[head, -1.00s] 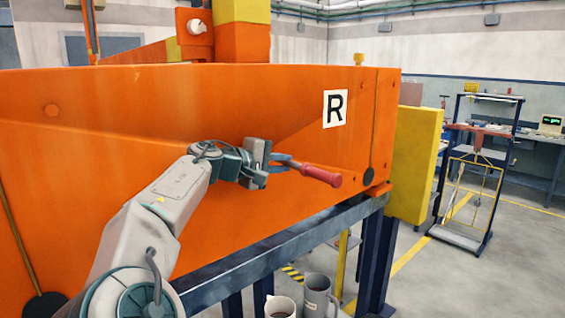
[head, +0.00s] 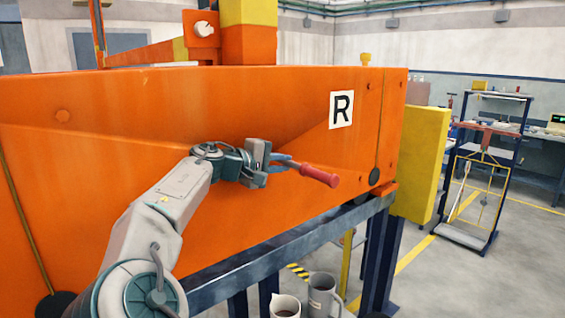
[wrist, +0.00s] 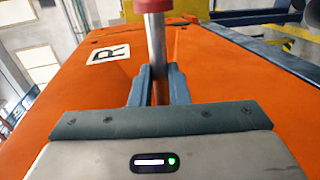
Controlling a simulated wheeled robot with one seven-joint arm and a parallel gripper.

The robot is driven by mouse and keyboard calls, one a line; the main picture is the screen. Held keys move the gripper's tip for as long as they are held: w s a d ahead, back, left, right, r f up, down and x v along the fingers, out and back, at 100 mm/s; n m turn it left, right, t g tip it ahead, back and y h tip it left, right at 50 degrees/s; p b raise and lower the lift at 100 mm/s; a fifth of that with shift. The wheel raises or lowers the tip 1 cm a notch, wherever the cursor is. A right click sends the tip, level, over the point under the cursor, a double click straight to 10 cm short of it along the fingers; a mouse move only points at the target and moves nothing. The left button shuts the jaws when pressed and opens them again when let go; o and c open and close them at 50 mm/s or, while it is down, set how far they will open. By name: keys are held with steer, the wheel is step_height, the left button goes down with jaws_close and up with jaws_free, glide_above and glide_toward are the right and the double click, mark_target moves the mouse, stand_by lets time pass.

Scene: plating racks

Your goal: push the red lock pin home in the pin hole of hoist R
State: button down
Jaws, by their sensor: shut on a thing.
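The red lock pin shows a red grip (head: 319,175) and a grey metal shank. My gripper (head: 282,160) is shut on the shank, with the red end pointing right and slightly down. In the wrist view the blue-grey fingers (wrist: 159,85) close around the shank of the pin (wrist: 155,40), its red end at the top edge. Hoist R is the large orange body (head: 230,120) with a white "R" plate (head: 341,109). The pin is in front of its orange face. I cannot make out the pin hole in either view.
A blue steel rail (head: 290,250) runs below the orange body. A yellow block (head: 420,165) is at the body's right end. Open floor and a wheeled rack (head: 480,190) lie to the right.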

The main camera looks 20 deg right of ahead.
steer(key=shift+w+a+r+p, duration=0.1)
steer(key=shift+w+a+p, duration=0.15)
steer(key=shift+w+p, duration=0.4)
steer(key=shift+w+a+r+p, duration=0.1)
steer(key=shift+w+a+p, duration=0.15)
steer(key=shift+w+p, duration=0.4)
steer(key=c, duration=1.3)
jaws_free()
steer(key=shift+f, duration=0.1)
steer(key=shift+f, duration=0.1)
steer(key=shift+a, duration=0.1)
steer(key=b+v, duration=0.2)
steer(key=v, duration=0.5)
steer(key=shift+a, duration=0.2)
